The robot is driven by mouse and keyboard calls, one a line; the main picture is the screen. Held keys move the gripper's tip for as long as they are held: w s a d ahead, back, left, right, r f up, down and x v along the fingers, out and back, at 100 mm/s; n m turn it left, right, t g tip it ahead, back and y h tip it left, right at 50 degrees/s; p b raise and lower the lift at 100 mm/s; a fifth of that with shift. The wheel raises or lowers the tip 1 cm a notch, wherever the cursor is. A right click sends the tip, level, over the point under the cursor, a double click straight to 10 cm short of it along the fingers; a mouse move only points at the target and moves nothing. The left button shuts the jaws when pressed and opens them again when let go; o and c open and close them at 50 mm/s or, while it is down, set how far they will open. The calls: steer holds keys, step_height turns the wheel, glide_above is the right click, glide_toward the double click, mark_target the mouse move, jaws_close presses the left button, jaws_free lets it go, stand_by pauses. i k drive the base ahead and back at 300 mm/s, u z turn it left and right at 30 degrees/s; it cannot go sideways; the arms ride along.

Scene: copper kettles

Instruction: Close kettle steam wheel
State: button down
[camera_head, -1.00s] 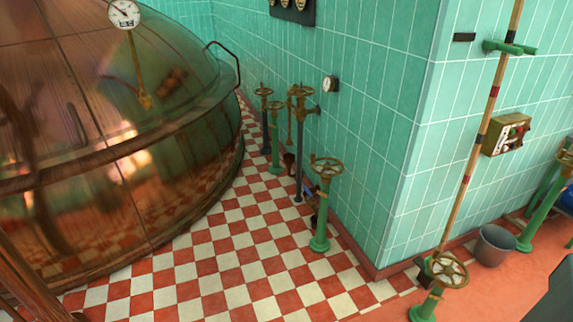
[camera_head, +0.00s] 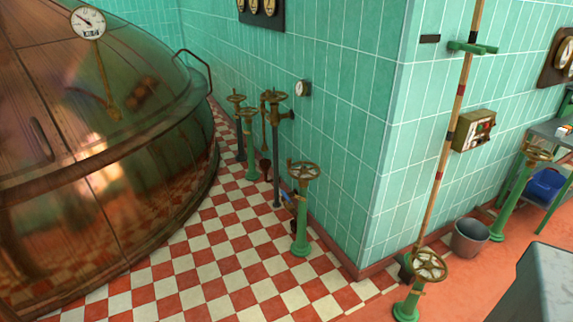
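Several brass hand wheels on pedestals stand along the green tiled wall. A green pedestal wheel (camera_head: 303,171) stands nearest on the checkered floor. Behind it, a wheel on a dark post (camera_head: 275,97) and two further wheels, one on a green post (camera_head: 248,113) and one farther left (camera_head: 236,98), form a group. Another wheel (camera_head: 429,265) stands at the lower right by the wall corner, and one more (camera_head: 537,152) stands at the far right. I cannot tell which is the steam wheel. The copper kettle (camera_head: 95,190) fills the left side. My gripper is not in view.
A grey bucket (camera_head: 469,238) stands by the right wall, near a long pole (camera_head: 459,105). A grey slab-like object (camera_head: 535,285) fills the lower right corner.

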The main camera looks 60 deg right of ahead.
mark_target(303, 171)
steer(key=z, duration=0.3)
steer(key=i, duration=0.95)
steer(key=u, duration=0.35)
